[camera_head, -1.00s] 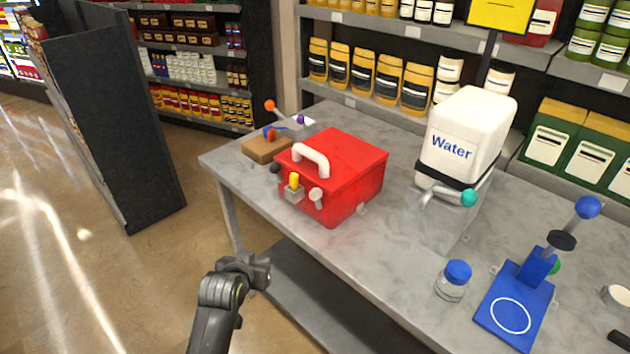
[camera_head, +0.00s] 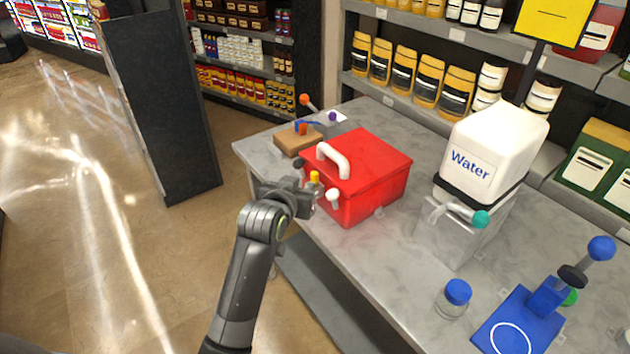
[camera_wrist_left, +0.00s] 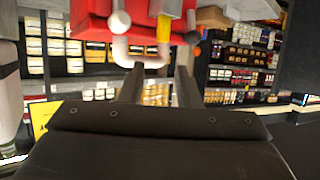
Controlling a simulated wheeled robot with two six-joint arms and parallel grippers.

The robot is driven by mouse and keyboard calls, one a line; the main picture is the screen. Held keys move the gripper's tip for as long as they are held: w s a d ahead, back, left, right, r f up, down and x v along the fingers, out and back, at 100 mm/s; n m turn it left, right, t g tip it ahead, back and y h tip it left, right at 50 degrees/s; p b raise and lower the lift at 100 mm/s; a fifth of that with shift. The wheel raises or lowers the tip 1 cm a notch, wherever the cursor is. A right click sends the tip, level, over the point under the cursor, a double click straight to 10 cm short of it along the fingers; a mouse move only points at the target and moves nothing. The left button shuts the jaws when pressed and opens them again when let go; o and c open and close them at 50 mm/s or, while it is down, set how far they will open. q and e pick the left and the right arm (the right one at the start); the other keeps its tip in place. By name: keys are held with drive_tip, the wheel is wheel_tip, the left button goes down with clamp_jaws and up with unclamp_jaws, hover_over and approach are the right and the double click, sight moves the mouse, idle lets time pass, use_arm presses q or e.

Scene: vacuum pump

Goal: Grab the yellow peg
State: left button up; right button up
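The yellow peg (camera_head: 314,177) stands upright in a small grey holder on the front side of the red box (camera_head: 368,178). It also shows in the left wrist view (camera_wrist_left: 163,28), roughly centred between my fingers and beyond their tips. My left gripper (camera_head: 307,194) is close in front of the peg and overlaps part of the holder in the head view. In the left wrist view its two fingers (camera_wrist_left: 160,70) are spread, with nothing between them. My right gripper is not in view.
The box has a white handle (camera_head: 333,160) and a white knob (camera_head: 333,195) beside the peg. A wooden block (camera_head: 297,140) lies behind it. A Water container (camera_head: 490,150), a blue-lidded jar (camera_head: 454,297) and a blue stand (camera_head: 515,322) are to the right. Open floor lies left.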

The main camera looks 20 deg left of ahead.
sight(314, 175)
use_arm(q)
drive_tip(key=p+x, duration=0.1)
drive_tip(key=x, duration=0.3)
drive_tip(key=p+x, duration=0.1)
drive_tip(key=x, duration=0.3)
drive_tip(key=shift+w+a+f, duration=0.2)
drive_tip(key=shift+w, duration=0.05)
drive_tip(key=shift+w+f+p, duration=0.35)
drive_tip(key=shift+w, duration=0.2)
drive_tip(key=shift+c, duration=0.4)
clamp_jaws()
